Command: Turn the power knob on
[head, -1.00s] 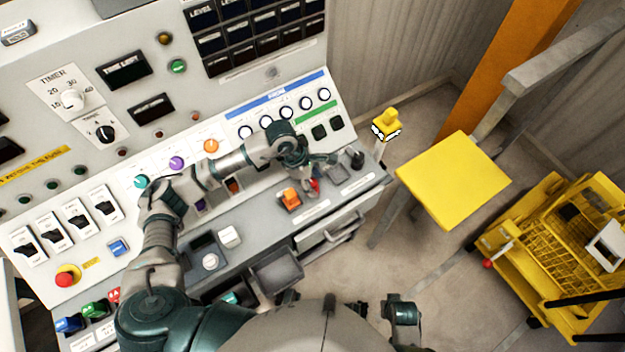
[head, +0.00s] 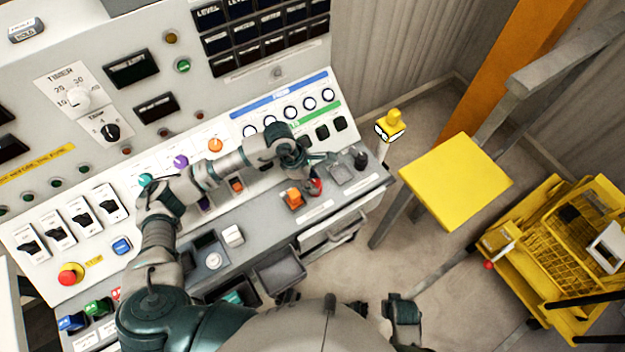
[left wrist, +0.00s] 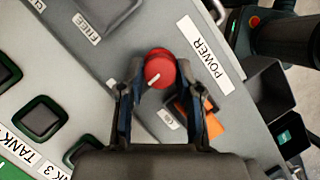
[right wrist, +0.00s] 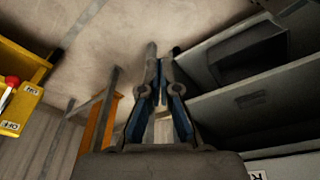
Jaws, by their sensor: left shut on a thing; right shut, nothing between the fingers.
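The red power knob (left wrist: 160,70) sits on the grey console ledge beside the white POWER label (left wrist: 205,55) in the left wrist view. A white mark on its face points down and left in that view. My left gripper (left wrist: 157,82) is shut on the knob, one finger on each side. In the head view the knob (head: 316,187) shows as a small red spot by my left gripper (head: 311,178), partly hidden. My right gripper (right wrist: 161,65) is shut and empty, away from the console.
An orange switch (head: 292,198) stands close to the knob, and a black knob (head: 360,158) at the ledge's right end. Open drawers (head: 335,232) jut out below.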

